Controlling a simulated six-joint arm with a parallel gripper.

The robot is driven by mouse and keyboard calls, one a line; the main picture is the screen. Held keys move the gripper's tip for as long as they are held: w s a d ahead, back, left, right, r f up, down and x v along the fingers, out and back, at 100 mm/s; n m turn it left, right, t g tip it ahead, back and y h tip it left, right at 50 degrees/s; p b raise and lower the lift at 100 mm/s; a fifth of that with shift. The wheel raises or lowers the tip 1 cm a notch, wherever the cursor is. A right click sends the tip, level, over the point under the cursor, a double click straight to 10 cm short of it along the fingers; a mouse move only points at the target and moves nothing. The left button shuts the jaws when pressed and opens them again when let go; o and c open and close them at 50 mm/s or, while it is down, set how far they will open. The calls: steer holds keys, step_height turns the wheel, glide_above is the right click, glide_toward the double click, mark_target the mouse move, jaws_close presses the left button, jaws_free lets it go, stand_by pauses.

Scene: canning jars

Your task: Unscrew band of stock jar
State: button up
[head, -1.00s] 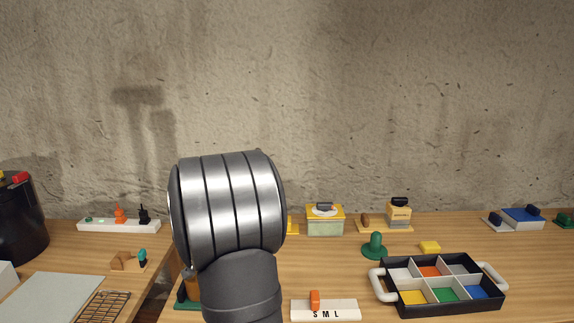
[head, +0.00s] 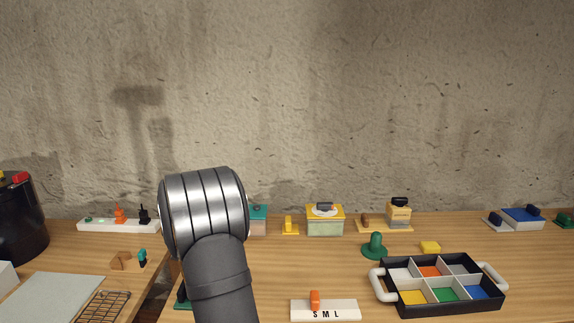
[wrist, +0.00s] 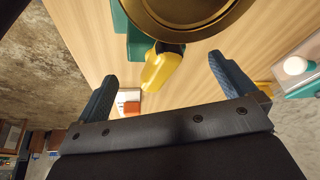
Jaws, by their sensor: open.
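In the wrist view my gripper (wrist: 163,72) is open, its two dark blue fingers spread with nothing between them that I can see held. A round gold-coloured piece with a broad rim (wrist: 190,32) is cut off by the top edge, just beyond the fingertips. It looks like a jar band, but the jar body is not visible there. In the head view my own arm stands in front, and neither the stock jar nor my gripper can be made out.
A yellow piece with a dark part (wrist: 160,70) lies beyond the fingers beside a green one (wrist: 127,38). In the head view a black sorting tray (head: 440,308) stands right, an S M L block (head: 340,311) at front centre, and a yellow-lidded box (head: 325,225) behind.

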stand_by(0.3)
steer(key=shift+c, duration=1.4)
steer(key=a+r+m+g+y, duration=0.15)
steer(key=a+r, duration=0.25)
steer(key=r, duration=0.6)
steer(key=a+r+m+y, duration=0.25)
steer(key=a+r, duration=0.25)
steer(key=r, duration=0.4)
steer(key=shift+m, duration=0.3)
step_height(320, 180, down, 17)
steer(key=c, duration=1.1)
steer(key=n, duration=0.4)
steer(key=shift+n, duration=0.3)
